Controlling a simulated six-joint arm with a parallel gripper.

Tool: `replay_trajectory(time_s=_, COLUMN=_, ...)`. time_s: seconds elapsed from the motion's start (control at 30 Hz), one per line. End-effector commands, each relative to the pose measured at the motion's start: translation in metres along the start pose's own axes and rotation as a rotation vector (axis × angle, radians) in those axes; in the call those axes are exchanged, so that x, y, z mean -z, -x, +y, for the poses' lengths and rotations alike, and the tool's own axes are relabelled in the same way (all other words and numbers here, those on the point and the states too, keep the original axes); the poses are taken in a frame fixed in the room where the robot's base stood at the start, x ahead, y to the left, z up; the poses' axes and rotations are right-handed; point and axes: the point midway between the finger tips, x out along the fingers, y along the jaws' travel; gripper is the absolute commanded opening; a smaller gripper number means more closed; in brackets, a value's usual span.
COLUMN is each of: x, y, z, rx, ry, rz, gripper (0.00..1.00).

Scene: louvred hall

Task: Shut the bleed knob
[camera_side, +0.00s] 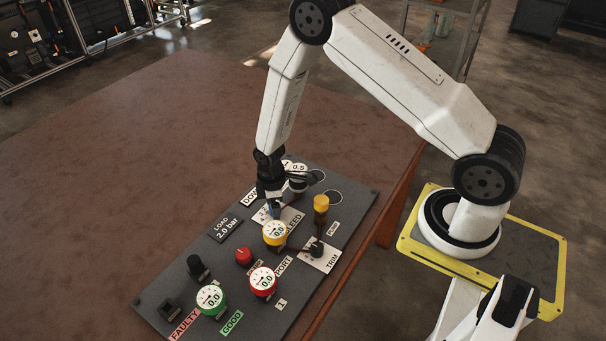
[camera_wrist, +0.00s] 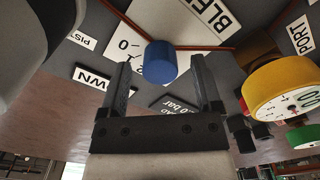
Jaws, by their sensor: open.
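The bleed knob is a small blue cylinder (camera_wrist: 160,62) on a white plate marked BLEED (camera_wrist: 192,18). In the wrist view it stands between the two fingers of my gripper (camera_wrist: 160,76), with a gap on each side. My gripper is open and holds nothing. The knob's pointer setting cannot be made out.
The dark panel (camera_side: 228,257) lies on a brown table (camera_side: 130,150). Close by stand a yellow knob (camera_side: 321,203), a black TRIM knob (camera_side: 317,248), a red button (camera_side: 244,256), red (camera_side: 263,281) and green (camera_side: 211,299) gauges, and a black knob (camera_side: 196,265). The table's left side is clear.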

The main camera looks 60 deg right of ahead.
Motion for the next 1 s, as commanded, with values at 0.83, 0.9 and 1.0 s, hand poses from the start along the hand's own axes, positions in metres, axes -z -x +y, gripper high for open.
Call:
replay_trajectory(time_s=0.83, x=0.000, y=-0.016, z=0.000, rx=0.000, ry=0.000, rz=0.000, gripper=0.38)
replay_trajectory(time_s=0.9, x=0.000, y=-0.016, z=0.000, rx=0.000, ry=0.000, rz=0.000, gripper=0.16)
replay_trajectory(time_s=1.0, x=0.000, y=-0.016, z=0.000, rx=0.000, ry=0.000, rz=0.000, gripper=0.00)
